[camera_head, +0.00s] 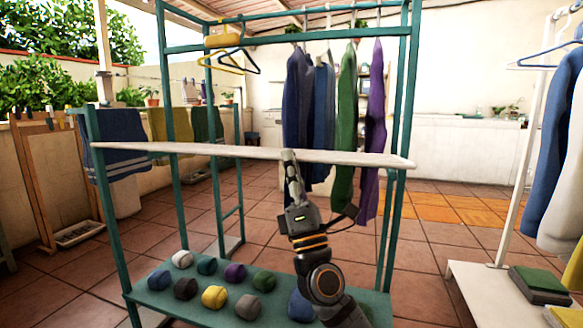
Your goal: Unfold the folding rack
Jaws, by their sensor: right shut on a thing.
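The folding rack has a tall teal frame with a long white board (200,149) lying across its front at mid height. The board is seen nearly edge-on, so its upper face hardly shows. My right gripper (291,158) comes up from below, in front of the rack, and is shut on the board's front edge near its middle. My wrist hides part of the rack behind it. My left gripper is not in view.
Several rolled cloths, one yellow (214,297), lie on the teal bottom shelf (160,299). Clothes, including a green garment (345,125), hang from the top bar. A white clothes stand (511,190) is at right. Tiled floor lies open between.

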